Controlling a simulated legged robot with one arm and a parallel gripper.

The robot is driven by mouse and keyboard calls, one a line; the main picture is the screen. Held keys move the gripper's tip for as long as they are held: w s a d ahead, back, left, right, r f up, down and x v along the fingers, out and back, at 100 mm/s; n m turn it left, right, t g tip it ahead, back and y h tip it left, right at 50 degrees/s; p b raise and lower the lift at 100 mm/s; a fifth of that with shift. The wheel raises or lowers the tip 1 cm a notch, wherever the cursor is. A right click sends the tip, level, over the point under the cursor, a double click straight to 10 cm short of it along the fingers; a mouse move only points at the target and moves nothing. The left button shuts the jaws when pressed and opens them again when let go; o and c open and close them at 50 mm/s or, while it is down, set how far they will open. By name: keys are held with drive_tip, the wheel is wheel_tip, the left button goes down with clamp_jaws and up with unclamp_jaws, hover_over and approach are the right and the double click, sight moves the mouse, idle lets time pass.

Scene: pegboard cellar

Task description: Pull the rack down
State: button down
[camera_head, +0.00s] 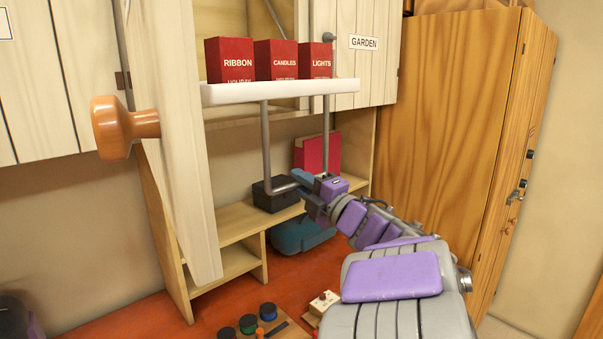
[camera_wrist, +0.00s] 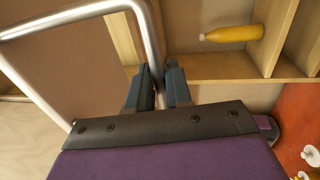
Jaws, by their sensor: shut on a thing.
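The rack (camera_head: 280,92) is a white shelf pulled out at the front of an open wall cabinet, and it looks level. It carries three red boxes labelled RIBBON (camera_head: 229,62), CANDLES (camera_head: 276,62) and LIGHTS (camera_head: 315,62). A grey metal U-shaped handle bar (camera_head: 266,145) hangs below it and also shows in the wrist view (camera_wrist: 152,40). My gripper (camera_head: 304,184) is at the bottom of this bar. In the wrist view my gripper's fingers (camera_wrist: 157,82) are on either side of the bar, shut on it. The fingers hide the gripped stretch.
An open cabinet door with a wooden knob (camera_head: 125,125) juts out at the left. Below the rack, a wooden shelf unit (camera_head: 235,222) holds a black box (camera_head: 275,195) and a red binder (camera_head: 318,155). Jars (camera_head: 248,324) stand on the red worktop (camera_head: 150,322). A yellow bottle (camera_wrist: 235,34) lies in a compartment.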

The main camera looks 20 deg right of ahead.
drive_tip(key=shift+a+f, duration=0.25)
drive_tip(key=shift+f, duration=0.25)
drive_tip(key=c, duration=1.4)
unclamp_jaws()
drive_tip(key=shift+s, duration=0.1)
drive_tip(key=shift+o, duration=0.8)
drive_tip(key=shift+a, duration=0.25)
drive_tip(key=shift+o, duration=0.2)
drive_tip(key=shift+a+r, duration=0.1)
drive_tip(key=shift+a, duration=0.25)
drive_tip(key=shift+s+d, duration=0.1)
drive_tip(key=shift+d, duration=0.5)
drive_tip(key=p+v, duration=0.2)
drive_tip(key=v, duration=1.4)
drive_tip(key=shift+s+a, duration=0.25)
drive_tip(key=shift+s, duration=0.2)
